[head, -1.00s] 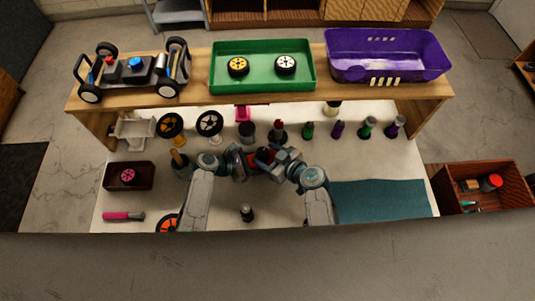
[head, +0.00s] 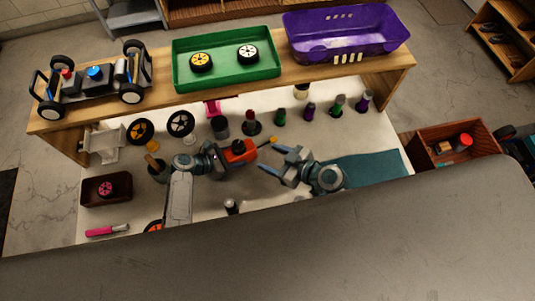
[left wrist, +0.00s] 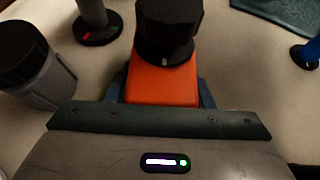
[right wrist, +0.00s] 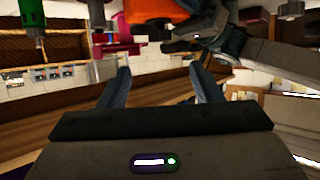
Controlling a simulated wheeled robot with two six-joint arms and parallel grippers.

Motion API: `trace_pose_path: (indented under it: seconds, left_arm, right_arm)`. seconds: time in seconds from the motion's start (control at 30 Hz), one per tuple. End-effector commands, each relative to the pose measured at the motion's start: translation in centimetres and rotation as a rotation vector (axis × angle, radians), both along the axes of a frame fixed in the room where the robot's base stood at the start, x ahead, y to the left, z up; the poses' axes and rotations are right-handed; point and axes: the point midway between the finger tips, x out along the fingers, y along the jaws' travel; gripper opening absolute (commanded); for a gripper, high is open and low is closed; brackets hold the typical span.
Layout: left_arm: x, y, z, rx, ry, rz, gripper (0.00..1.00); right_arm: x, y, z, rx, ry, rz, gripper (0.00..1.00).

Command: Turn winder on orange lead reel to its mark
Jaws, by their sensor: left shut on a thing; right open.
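The orange lead reel (head: 248,157) is an orange block held in my left gripper (head: 226,159) above the middle of the table. In the left wrist view its orange body (left wrist: 160,88) sits between the fingers, with a dark ribbed winder (left wrist: 168,30) on top bearing a small pale line. I cannot make out a matching mark on the body. My right gripper (head: 270,159) is open and empty, just right of the reel and apart from it. The right wrist view shows the orange body (right wrist: 152,10) beyond the open fingers (right wrist: 160,85).
A teal mat (head: 365,167) lies right. A shelf (head: 150,110) at the back bears a car, a green tray (head: 227,83) and a purple basket (head: 345,50). The front middle holds a small bottle (head: 231,207).

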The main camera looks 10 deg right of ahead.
Motion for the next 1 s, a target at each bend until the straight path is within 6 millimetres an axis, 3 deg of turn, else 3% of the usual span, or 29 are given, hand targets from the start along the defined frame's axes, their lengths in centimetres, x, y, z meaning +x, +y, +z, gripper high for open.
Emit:
trace_pose_path:
  seconds: [0.27, 0.4, 0.7, 0.83, 1.0]
  left_arm:
    - [0.0, 0.0, 0.0, 0.0, 0.0, 0.0, 0.27]
    - [0.0, 0.0, 0.0, 0.0, 0.0, 0.0, 0.27]
    - [0.0, 0.0, 0.0, 0.0, 0.0, 0.0, 0.27]
    - [0.0, 0.0, 0.0, 0.0, 0.0, 0.0, 0.27]
    - [0.0, 0.0, 0.0, 0.0, 0.0, 0.0, 0.27]
  right_arm:
    - [0.1, 0.0, -0.1, -0.002, 0.001, 0.005, 0.59]
    - [1.0, 0.3, -1.3, -0.019, 0.01, 0.065, 0.59]
    - [5.7, 0.2, -6.1, -0.094, 0.049, 0.426, 0.59]
    - [7.9, -1.1, -6.9, -0.105, 0.054, 0.593, 0.59]
    - [10.7, -3.5, -6.4, -0.088, 0.048, 0.791, 0.59]
